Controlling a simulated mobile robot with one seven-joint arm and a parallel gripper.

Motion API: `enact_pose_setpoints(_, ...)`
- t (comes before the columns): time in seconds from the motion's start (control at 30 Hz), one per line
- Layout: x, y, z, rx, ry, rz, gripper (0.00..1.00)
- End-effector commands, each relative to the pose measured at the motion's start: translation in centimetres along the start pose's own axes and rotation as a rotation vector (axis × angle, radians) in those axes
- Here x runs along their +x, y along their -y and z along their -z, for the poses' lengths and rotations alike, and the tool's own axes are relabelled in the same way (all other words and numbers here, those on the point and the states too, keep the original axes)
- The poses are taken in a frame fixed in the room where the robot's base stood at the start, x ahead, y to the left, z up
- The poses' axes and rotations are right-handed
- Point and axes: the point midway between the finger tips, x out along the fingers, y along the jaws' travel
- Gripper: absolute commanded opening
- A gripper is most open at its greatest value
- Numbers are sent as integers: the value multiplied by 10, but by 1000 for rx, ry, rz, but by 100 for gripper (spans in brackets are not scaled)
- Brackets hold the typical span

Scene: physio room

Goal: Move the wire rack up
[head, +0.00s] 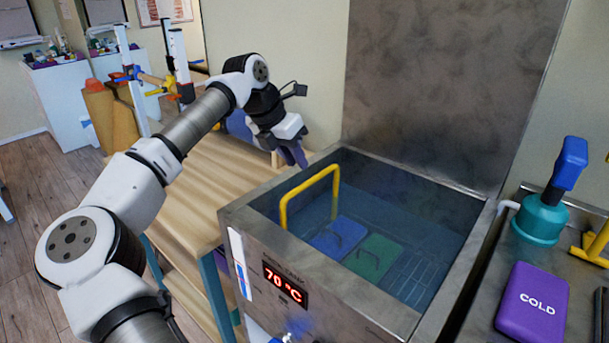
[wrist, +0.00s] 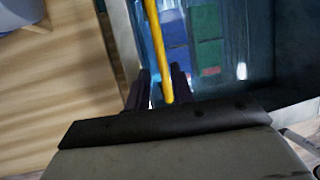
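The wire rack (head: 413,268) lies under water in the steel tank (head: 240,215), and its wires show faintly. Its yellow handle (head: 308,184) stands up above the water at the tank's left side. A blue pack (head: 337,236) and a green pack (head: 374,257) lie on the rack. My gripper (head: 298,157) is above the tank's back left corner, just beyond the handle. In the wrist view the dark fingers (wrist: 160,71) are apart, and the yellow handle (wrist: 157,55) passes in line with the gap between them. Contact cannot be told.
A steel backsplash (head: 440,80) rises behind the tank. The tank's front display (head: 285,283) reads 70 °C. A purple COLD pack (head: 532,301) and a teal pot with a blue-topped handle (head: 540,216) are on the right counter. A wooden bench (head: 205,180) stands left of the tank.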

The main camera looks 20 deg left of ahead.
Motion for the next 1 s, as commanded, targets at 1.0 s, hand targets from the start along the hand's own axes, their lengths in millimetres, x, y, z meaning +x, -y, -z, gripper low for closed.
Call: enact_pose_setpoints(1.0, 59, 1, 0, 2, 1, 1, 0)
